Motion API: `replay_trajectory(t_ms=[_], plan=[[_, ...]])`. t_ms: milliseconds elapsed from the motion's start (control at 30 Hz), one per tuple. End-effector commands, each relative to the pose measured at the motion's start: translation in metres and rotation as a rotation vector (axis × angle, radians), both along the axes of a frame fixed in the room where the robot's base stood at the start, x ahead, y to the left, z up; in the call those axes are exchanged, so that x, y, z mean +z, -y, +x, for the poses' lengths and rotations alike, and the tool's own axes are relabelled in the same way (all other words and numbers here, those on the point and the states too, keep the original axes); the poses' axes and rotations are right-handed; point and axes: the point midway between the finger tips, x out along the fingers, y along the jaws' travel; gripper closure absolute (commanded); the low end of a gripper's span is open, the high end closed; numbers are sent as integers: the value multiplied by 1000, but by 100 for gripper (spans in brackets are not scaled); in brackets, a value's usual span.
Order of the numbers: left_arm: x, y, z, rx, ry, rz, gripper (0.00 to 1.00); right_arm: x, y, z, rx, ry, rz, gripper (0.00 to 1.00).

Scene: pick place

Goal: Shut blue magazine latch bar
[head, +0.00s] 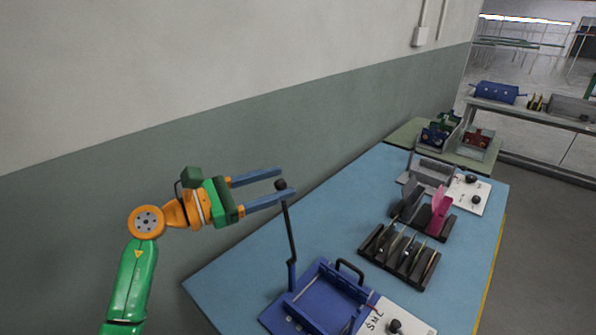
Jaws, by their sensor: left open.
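The blue magazine (328,303) sits at the near end of the blue table, cut off by the bottom edge of the view. Its dark latch bar (290,235) stands up, slightly tilted, from a blue pivot at the magazine's left side. A round black knob (281,185) tops the bar. My left gripper (282,181) comes in from the left and is open, its two blue fingers pointing right. The knob shows between the fingertips, close to the nearer finger; I cannot tell whether they touch. My right gripper is out of view.
A white panel marked S M L (393,315) adjoins the magazine. Beyond stand a black slotted rack (376,252), a pink part (441,209) and a grey magazine (432,174). A wall runs along the blue table's (240,277) left side. Bins stand on a green table (403,132) behind.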

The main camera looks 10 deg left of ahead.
Motion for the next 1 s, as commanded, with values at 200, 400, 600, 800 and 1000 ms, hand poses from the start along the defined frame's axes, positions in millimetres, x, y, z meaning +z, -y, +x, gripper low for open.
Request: replay_trajectory(t_ms=[200,400,600,800,1000], plan=[[3,27,20,-2,-3,-6,41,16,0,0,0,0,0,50],[0,30,23,0,-2,-4,41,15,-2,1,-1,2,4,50],[0,30,23,0,-3,-5,76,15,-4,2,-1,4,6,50],[0,30,22,0,-4,-5,100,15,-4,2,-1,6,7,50],[0,30,22,0,-4,-5,100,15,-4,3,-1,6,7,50]])
